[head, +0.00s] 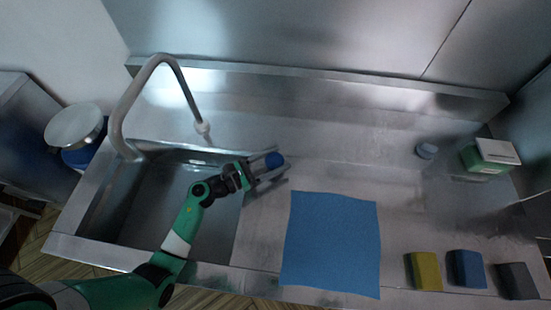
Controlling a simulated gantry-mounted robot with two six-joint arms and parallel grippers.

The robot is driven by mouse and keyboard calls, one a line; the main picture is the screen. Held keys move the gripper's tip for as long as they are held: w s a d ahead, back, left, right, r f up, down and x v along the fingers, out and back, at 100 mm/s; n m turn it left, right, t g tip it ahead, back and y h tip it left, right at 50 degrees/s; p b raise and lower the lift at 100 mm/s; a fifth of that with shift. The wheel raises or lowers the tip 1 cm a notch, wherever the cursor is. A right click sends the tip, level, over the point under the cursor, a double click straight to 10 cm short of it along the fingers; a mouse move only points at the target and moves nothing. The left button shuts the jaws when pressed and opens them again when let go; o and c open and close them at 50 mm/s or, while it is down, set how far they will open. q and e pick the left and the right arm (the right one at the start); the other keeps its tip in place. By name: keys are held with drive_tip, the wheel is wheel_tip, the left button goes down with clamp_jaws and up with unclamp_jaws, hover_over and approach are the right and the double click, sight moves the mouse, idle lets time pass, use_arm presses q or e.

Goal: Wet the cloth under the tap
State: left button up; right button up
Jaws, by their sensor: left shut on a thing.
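A blue cloth (332,245) lies flat on the steel counter to the right of the sink, its near edge at the counter's front. The tap (168,65) is a tall bent grey pipe rising at the sink's left, its pale spout end (202,128) above the back of the basin. No water shows. My right gripper is not in view.
The sink basin (150,205) lies under my left arm. Yellow (426,271), blue (467,268) and dark grey (517,281) blocks stand at the front right. Counter behind the cloth is clear.

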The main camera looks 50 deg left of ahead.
use_arm(q)
drive_tip(key=shift+y, duration=0.3)
drive_tip(key=shift+c, duration=0.4)
drive_tip(key=shift+n+y, duration=0.3)
drive_tip(key=shift+n, duration=0.1)
drive_tip(key=n+y, duration=0.1)
drive_tip(key=y, duration=0.1)
drive_tip(key=n+y, duration=0.1)
drive_tip(key=y, duration=0.1)
drive_tip(key=shift+d+n+t+p, duration=0.15)
drive_tip(key=shift+n+t+p, duration=0.15)
drive_tip(key=shift+p, duration=0.05)
drive_tip(key=n+y, duration=0.3)
drive_tip(key=y, duration=0.1)
drive_tip(key=shift+r+g+y, duration=0.1)
drive_tip(key=shift+g+y, duration=0.3)
drive_tip(key=shift+a+n+g+y, duration=0.2)
drive_tip(key=shift+n+g+y, duration=0.3)
drive_tip(key=shift+n+y, duration=0.5)
drive_tip(key=shift+y, duration=0.4)
drive_tip(key=o, duration=1.4)
